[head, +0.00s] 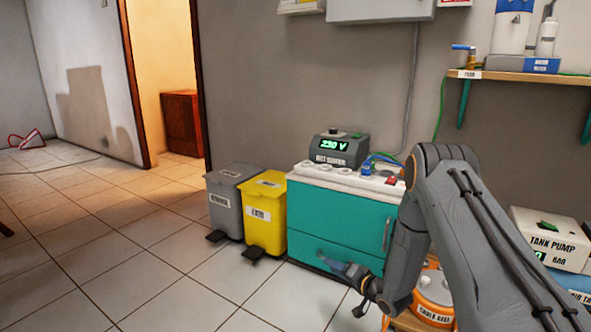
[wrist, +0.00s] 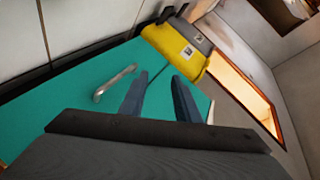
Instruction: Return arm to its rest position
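My arm (head: 455,195) reaches in from the right of the head view, bent at a raised elbow, with its forearm hanging down. My gripper (head: 343,272) is low in front of the teal cabinet (head: 335,222). In the wrist view my gripper (wrist: 158,88) shows two dark blue fingers with a gap between them, and nothing is held there. The teal cabinet (wrist: 75,105) and its metal handle (wrist: 114,83) lie beyond the fingers. Whether the fingers touch the cabinet cannot be told.
A yellow bin (head: 264,215) and a grey bin (head: 224,200) stand left of the cabinet. A voltage unit (head: 340,147) sits on top. An orange-and-white device (head: 433,290) is close behind my forearm. A tank pump (head: 550,240) and a wall shelf (head: 530,77) are right.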

